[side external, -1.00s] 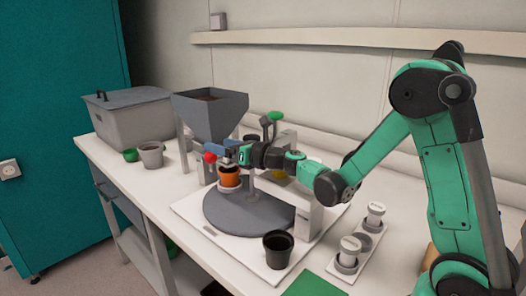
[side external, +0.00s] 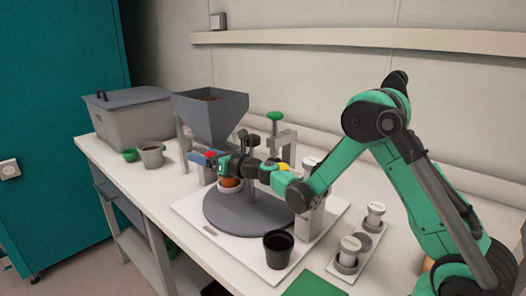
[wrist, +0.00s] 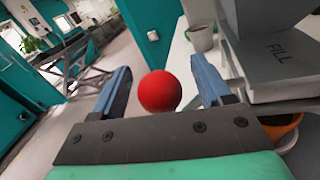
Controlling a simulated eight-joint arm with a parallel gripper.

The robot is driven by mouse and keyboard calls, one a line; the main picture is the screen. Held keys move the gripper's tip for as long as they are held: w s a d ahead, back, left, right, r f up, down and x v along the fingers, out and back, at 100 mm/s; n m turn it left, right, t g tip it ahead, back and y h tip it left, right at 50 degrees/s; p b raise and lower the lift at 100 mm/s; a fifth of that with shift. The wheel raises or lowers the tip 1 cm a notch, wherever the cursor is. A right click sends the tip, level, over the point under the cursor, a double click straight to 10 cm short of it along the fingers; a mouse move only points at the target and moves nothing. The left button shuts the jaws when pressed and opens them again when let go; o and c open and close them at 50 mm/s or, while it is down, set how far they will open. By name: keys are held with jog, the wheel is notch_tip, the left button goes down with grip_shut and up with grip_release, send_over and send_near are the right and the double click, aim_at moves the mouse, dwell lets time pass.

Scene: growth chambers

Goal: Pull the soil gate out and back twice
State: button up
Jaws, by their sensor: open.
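The soil gate shows by its round red knob (side external: 210,154) below the grey hopper (side external: 209,117); the gate plate itself cannot be made out. In the wrist view the red knob (wrist: 160,92) sits between my two blue fingers, with a gap on each side. My gripper (side external: 204,158) is open around the knob, its fingers reaching past it. In the wrist view my gripper (wrist: 160,68) points toward the room, and the block marked FILL (wrist: 278,55) stands close on the right.
An orange pot (side external: 229,183) stands on the dark turntable (side external: 235,212) just under my wrist, partly hidden. A black pot (side external: 278,250) stands at the board's front. A grey pot (side external: 151,155) and a lidded grey bin (side external: 131,118) are at the left.

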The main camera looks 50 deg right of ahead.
jog(key=shift+w, duration=0.25)
grip_shut()
dwell(1.3)
